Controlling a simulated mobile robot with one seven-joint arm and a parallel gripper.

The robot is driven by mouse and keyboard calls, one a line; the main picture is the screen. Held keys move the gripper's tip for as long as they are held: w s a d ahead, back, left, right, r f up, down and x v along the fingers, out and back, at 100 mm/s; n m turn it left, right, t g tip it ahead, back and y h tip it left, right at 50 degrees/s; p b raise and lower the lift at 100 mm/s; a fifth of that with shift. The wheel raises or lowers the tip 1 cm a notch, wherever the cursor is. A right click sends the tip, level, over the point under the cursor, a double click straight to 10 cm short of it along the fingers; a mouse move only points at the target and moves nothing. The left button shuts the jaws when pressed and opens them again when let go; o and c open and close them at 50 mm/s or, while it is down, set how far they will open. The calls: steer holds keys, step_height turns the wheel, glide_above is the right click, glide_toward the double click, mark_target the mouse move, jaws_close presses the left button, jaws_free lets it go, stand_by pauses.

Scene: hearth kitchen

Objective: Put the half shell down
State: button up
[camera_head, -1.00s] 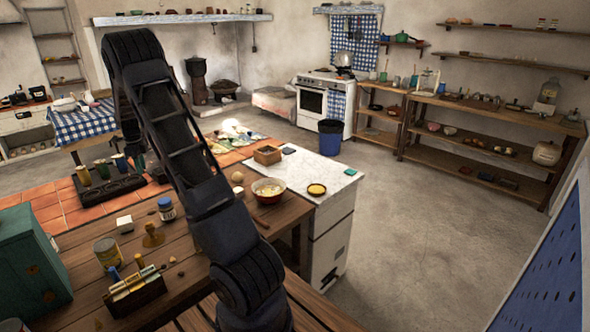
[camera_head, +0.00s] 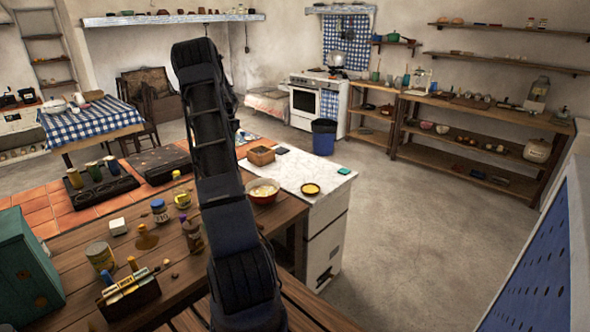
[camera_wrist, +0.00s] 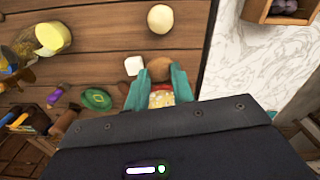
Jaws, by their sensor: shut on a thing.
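In the head view, my arm hides the gripper and the held piece.
A small white piece (camera_wrist: 133,65) lies beside the left finger. A tan rounded thing (camera_wrist: 160,18) is farther up the wooden table. The marble top (camera_head: 312,170) at the right carries a wooden box (camera_head: 261,156) and a yellow dish (camera_head: 310,189). Jars and bottles stand left of my arm.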

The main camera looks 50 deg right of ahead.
mark_target(312, 180)
steer(key=s+d+m, duration=0.3)
steer(key=s+d, duration=0.8)
steer(key=d, duration=0.5)
steer(key=s+d+m, duration=0.1)
steer(key=s+d, duration=0.3)
steer(key=s, duration=0.1)
steer(key=s+d+m, duration=0.1)
steer(key=s+d, duration=0.4)
steer(key=s+d+m, duration=0.2)
steer(key=s+d, duration=0.2)
steer(key=s, duration=0.1)
steer(key=shift+d+r, duration=0.1)
steer(key=shift+d, duration=0.15)
steer(key=shift+m, duration=0.4)
steer(key=f, duration=1.9)
steer(key=shift+s+d+f, duration=0.25)
steer(key=shift+s+f, duration=0.15)
steer(key=shift+f, duration=0.1)
steer(key=o, duration=0.9)
steer(key=shift+o, duration=0.2)
